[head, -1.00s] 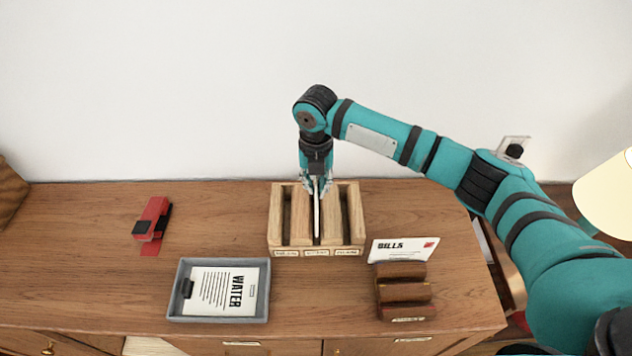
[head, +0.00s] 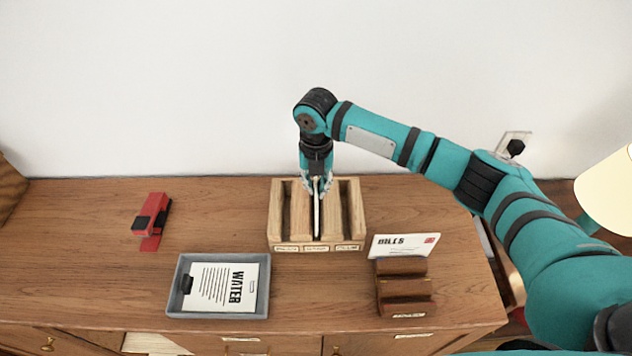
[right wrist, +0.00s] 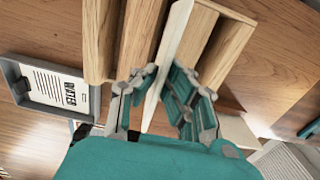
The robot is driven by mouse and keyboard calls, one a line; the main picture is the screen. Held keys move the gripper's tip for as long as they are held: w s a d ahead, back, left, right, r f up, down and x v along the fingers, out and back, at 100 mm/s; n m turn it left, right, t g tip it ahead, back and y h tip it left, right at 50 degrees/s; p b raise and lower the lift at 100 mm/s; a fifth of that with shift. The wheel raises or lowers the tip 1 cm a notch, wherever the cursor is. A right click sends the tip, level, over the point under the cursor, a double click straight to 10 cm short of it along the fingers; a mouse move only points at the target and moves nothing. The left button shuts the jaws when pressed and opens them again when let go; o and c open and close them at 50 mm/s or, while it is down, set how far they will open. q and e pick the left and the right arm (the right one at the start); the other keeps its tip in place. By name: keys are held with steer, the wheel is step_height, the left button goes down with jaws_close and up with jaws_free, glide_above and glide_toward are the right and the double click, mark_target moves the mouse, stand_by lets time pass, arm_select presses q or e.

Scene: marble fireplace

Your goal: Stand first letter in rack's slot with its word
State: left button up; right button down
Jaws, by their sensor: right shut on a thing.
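The light wooden rack (head: 275,222) has three slots with small labels on its front, too small to read surely. My right gripper (head: 316,186) is above its middle slot, shut on a thin white letter (head: 317,218). The letter stands upright, edge-on to the head view, with its lower part down in the middle slot. In the right wrist view the gripper (right wrist: 160,80) pinches the letter (right wrist: 172,48) between its fingers, over the rack (right wrist: 140,40). The letter's printed face is hidden. My left gripper is not in view.
A grey tray (head: 174,300) holds a sheet marked WATER (head: 220,285) under a dark clip. A dark brown rack (head: 403,290) holds a letter marked BILLS (head: 400,245).

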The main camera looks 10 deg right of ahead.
steer(key=shift+f, duration=0.3)
steer(key=shift+f+b, duration=0.65)
steer(key=shift+f, duration=0.9)
steer(key=c, duration=1.4)
jaws_free()
steer(key=shift+r, duration=0.1)
step_height(320, 180, up, 9)
steer(key=p, duration=0.9)
